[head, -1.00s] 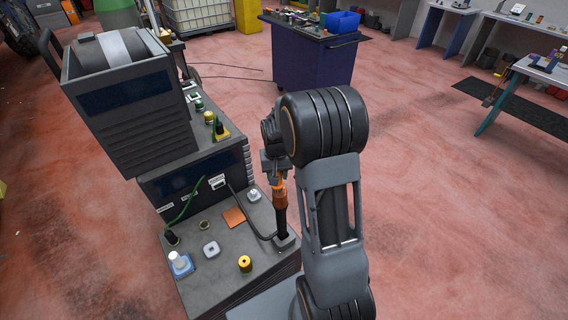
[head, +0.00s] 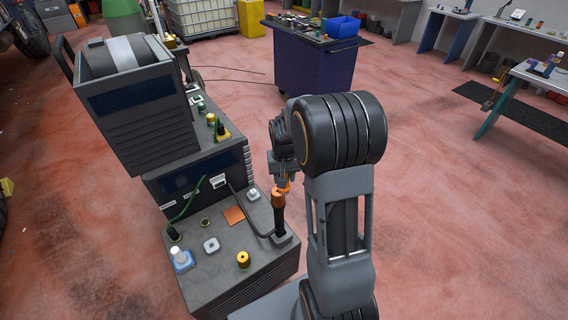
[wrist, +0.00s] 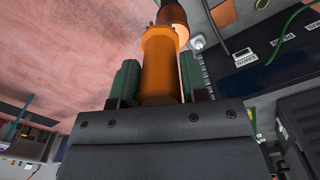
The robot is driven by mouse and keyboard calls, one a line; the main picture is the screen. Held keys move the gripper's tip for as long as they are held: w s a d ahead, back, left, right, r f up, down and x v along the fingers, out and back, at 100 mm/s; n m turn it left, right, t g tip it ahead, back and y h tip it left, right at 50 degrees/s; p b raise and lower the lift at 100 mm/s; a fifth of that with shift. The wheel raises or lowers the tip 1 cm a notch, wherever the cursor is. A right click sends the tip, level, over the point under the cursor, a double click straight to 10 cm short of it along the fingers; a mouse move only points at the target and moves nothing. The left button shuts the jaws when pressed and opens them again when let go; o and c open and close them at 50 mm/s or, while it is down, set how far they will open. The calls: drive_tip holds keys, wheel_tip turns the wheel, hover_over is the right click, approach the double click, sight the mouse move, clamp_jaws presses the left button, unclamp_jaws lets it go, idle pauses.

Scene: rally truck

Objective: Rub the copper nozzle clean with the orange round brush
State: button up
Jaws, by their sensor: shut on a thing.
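The orange round brush (wrist: 160,68) is held between the green fingers of my gripper (wrist: 158,84) in the wrist view. In the head view the brush (head: 284,187) shows as a small orange piece under my gripper (head: 282,176). The copper nozzle (head: 278,198) stands upright on a black torch body in the head view, just below the brush. In the wrist view the nozzle (wrist: 173,12) shows at the top, right by the brush's far end. I cannot tell whether they touch. My arm hides part of the area.
The torch stands at the right edge of a grey cart top (head: 218,262). A copper-coloured pad (head: 234,216), a yellow knob-like piece (head: 243,259) and a blue-and-white bottle (head: 181,258) lie on it. A tall machine (head: 140,110) rises behind.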

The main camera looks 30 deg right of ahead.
drive_tip(key=shift+a+r+p, duration=0.1)
drive_tip(key=shift+r+p, duration=1.05)
drive_tip(key=shift+r, duration=0.9)
